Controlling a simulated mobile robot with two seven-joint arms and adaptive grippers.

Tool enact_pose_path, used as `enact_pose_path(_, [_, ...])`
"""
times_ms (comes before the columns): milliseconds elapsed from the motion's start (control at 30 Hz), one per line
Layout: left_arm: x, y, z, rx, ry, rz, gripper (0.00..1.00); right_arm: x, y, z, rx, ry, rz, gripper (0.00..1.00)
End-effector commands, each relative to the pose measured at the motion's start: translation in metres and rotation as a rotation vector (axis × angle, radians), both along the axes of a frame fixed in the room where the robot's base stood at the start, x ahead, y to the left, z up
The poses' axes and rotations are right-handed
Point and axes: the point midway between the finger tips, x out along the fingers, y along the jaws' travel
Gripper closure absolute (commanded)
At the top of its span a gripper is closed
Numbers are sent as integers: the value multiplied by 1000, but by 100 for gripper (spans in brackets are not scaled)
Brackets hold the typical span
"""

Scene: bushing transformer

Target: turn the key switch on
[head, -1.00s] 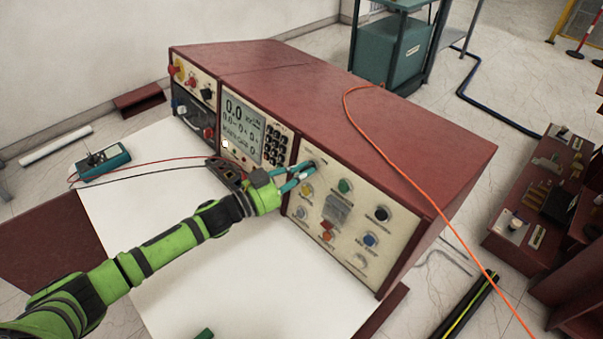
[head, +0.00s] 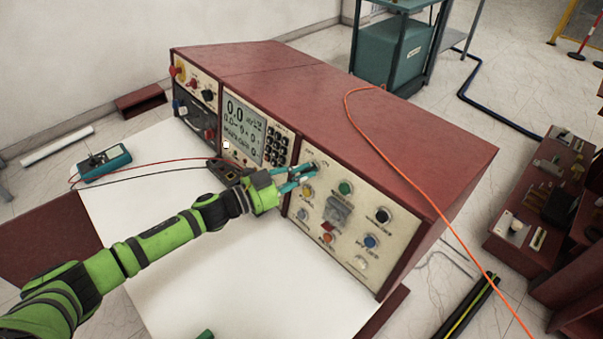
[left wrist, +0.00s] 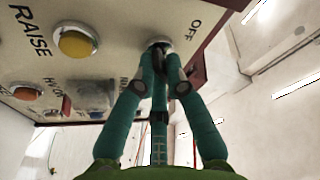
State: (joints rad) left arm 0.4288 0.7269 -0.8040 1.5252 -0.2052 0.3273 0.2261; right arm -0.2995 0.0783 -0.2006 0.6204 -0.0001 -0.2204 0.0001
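The key switch is at the upper left of the white control panel (head: 325,225) on the red cabinet. In the head view my left gripper (head: 314,171) largely hides it. In the left wrist view the key switch (left wrist: 160,48) shows as a dark key in a round light collar, beside the label "OFF". The teal fingertips of my left gripper (left wrist: 160,62) are drawn in on both sides of the key and appear shut on it. Which way the key is turned is hard to tell. My right gripper is not in view.
A green button (head: 345,188), a black knob (head: 383,215) and a blue knob (head: 370,241) sit close by on the panel. A yellow button (left wrist: 76,42) is near the fingers. An orange cable (head: 400,175) crosses the cabinet top. A multimeter (head: 104,162) lies left.

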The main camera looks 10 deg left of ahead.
Motion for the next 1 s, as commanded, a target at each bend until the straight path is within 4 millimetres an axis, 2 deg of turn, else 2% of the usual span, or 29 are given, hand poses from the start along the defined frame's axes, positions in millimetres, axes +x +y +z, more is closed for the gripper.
enact_pose_path(33, [0,0,0,3,-2,1,71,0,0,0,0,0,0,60])
enact_pose_path(67, [0,0,0,3,-2,1,63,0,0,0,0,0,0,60])
enact_pose_path(467, [-3,3,0,1,0,1,63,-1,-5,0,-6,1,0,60])
enact_pose_path(567, [-11,13,-1,2,2,3,63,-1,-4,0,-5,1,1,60])
enact_pose_path(1000, [-70,75,-1,4,3,1,63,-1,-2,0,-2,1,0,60])
